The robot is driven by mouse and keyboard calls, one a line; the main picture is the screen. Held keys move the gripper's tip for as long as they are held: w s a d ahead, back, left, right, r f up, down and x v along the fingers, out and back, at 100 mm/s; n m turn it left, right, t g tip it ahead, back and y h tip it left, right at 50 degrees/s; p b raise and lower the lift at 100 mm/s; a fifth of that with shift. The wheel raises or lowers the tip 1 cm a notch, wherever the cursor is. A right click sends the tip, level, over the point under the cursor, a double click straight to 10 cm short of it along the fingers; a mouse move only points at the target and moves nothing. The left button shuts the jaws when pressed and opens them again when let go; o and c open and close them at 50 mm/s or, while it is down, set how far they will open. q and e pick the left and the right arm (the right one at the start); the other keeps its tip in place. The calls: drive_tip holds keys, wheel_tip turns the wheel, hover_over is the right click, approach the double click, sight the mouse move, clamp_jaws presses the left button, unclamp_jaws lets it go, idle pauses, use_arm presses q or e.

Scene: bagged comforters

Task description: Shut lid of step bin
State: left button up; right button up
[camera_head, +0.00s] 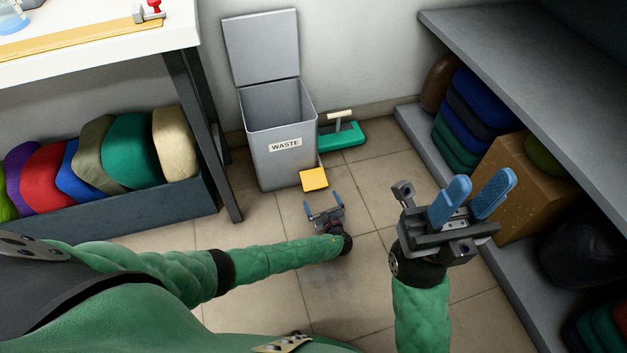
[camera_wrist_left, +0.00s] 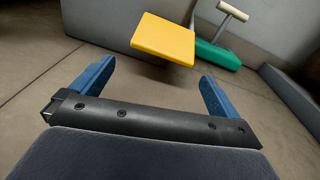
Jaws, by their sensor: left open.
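The grey step bin (camera_head: 283,148) with a WASTE label stands on the tiled floor against the back wall. Its lid (camera_head: 261,47) is up, leaning back near the wall, and the bin's mouth is open. A yellow pedal (camera_head: 314,179) sticks out at the bin's lower front right. The pedal also shows in the left wrist view (camera_wrist_left: 163,38), ahead of the fingers. My left gripper (camera_head: 323,207) is open and empty, low over the floor just in front of the pedal, apart from it. My right gripper (camera_head: 471,198) is open and empty, raised at the right.
A green tool with a pale handle (camera_head: 342,135) lies right of the bin. A white table (camera_head: 95,45) stands at the left, with a container of coloured bundles (camera_head: 140,145) below. Grey shelves (camera_head: 545,75) with bags and a box line the right. The middle floor is clear.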

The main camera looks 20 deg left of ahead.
sight(314, 182)
use_arm(q)
drive_tip(key=shift+w+a+r+m+t, duration=0.15)
drive_tip(key=shift+w+a+m+t, duration=0.25)
drive_tip(key=shift+w, duration=0.2)
drive_tip(key=shift+w+a+r+m+t, duration=0.15)
drive_tip(key=shift+w+a+m+t, duration=0.15)
drive_tip(key=shift+w+a+m, duration=0.25)
drive_tip(key=b+x, duration=0.2)
drive_tip(key=x, duration=0.4)
drive_tip(key=shift+w+f, duration=0.15)
drive_tip(key=shift+w, duration=0.1)
drive_tip(key=shift+w+a, duration=0.4)
drive_tip(key=shift+w, duration=0.15)
drive_tip(key=shift+c, duration=0.2)
